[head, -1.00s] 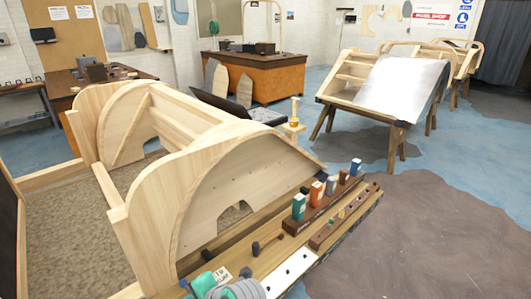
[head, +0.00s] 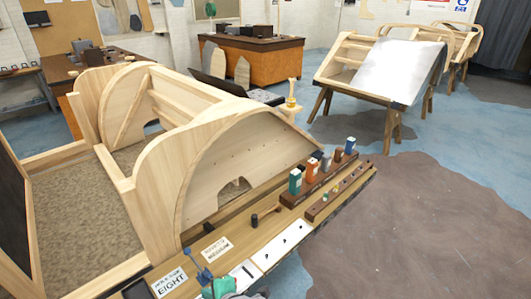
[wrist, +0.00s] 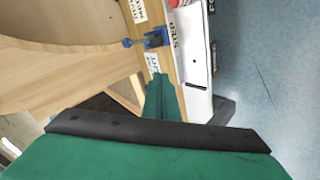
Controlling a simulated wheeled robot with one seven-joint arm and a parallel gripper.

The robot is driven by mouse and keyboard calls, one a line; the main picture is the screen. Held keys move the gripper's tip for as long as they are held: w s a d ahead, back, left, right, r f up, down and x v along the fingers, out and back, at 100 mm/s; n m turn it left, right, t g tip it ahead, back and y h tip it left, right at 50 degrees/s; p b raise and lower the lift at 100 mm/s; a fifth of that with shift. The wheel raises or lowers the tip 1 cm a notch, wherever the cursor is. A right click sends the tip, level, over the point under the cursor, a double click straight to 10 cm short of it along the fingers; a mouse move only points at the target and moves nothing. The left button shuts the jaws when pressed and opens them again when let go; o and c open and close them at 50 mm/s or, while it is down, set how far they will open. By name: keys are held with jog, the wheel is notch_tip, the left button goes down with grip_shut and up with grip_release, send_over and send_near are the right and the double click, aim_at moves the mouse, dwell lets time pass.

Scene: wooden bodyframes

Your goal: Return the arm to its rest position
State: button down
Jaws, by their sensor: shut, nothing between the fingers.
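My gripper (wrist: 160,90) is green; in the wrist view its narrow fingers lie together, with nothing between them. Behind them a wide green body with a black edge fills the bottom of that view. In the head view only a green and grey part of my arm's end (head: 222,289) shows at the bottom edge, above the front of the wooden bench. A small blue tool (head: 204,275) lies just beyond it. The blue tool also shows in the wrist view (wrist: 152,41), ahead of the fingertips and apart from them.
A large wooden bodyframe (head: 190,150) stands left of centre. The bench ledge (head: 235,240) carries labels, white cards and a rack (head: 312,187) of coloured boxes. A trestle with a grey sheet (head: 395,68) stands back right. The floor (head: 430,220) at right is clear.

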jog(key=s+d+f+m+t+h, duration=0.45)
jog(key=s+d+f+m, duration=0.55)
jog(key=s+d+m, duration=0.25)
jog(key=s+d+r+m+t+h, duration=0.1)
jog(key=s+r+m, duration=0.3)
jog(key=s, duration=0.4)
jog(key=s+d+r+m+t+h, duration=0.1)
jog(key=s+d+r+m+t, duration=0.1)
jog(key=s+r+m, duration=0.3)
jog(key=s+m+t, duration=0.1)
jog(key=s, duration=0.3)
jog(key=shift+s+d, duration=0.3)
jog(key=shift+d, duration=0.05)
jog(key=shift+h, duration=0.25)
